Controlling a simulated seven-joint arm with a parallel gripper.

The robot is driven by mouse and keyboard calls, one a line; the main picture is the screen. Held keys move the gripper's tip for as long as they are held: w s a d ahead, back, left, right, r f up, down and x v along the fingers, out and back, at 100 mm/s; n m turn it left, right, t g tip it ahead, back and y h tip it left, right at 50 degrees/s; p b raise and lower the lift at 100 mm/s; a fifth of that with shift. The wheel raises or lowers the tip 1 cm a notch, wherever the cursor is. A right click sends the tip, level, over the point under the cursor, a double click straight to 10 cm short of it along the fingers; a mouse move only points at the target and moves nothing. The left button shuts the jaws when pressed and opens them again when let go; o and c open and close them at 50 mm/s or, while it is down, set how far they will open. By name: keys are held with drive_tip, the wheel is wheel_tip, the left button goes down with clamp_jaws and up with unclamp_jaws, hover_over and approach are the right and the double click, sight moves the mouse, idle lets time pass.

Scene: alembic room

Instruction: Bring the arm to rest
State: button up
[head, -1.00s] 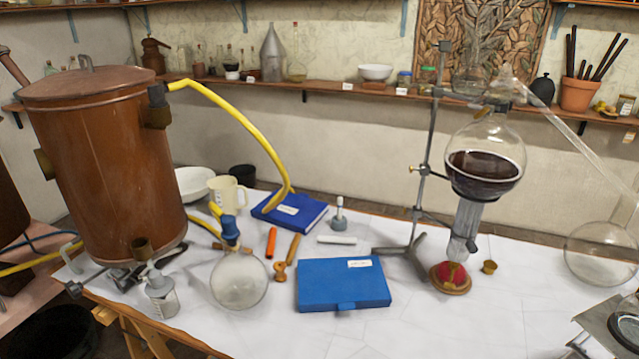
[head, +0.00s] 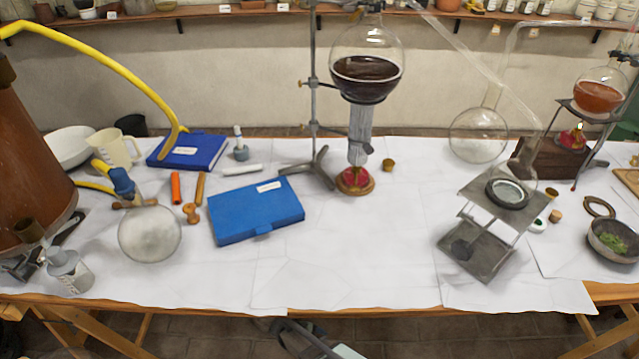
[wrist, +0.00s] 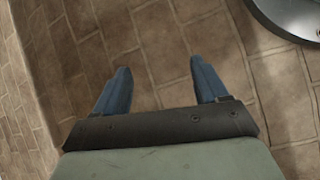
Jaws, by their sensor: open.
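My gripper (wrist: 160,82) shows in the wrist view with its two blue fingers apart and nothing between them. It points down over a brown tiled floor (wrist: 150,40). In the head view, part of my arm (head: 312,340) shows at the bottom centre, below the front edge of the table (head: 350,280). The gripper itself cannot be made out there. The arm is apart from the things on the table.
A lifting stand (head: 480,250) and a round flask (head: 150,234) stand near the table's front. A blue case (head: 256,210) lies left of a burner (head: 355,181) under a flask of dark liquid (head: 366,78). The table's front middle is clear.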

drive_tip(key=s+d+r+m+g+y, duration=0.3)
drive_tip(key=s+d+r+m, duration=0.2)
drive_tip(key=s, duration=0.6)
drive_tip(key=s+d+r+m+g+y, duration=0.4)
drive_tip(key=s+d+r+m, duration=0.2)
drive_tip(key=s+d+m, duration=0.4)
drive_tip(key=shift+s+d, duration=0.35)
drive_tip(key=shift+d, duration=0.9)
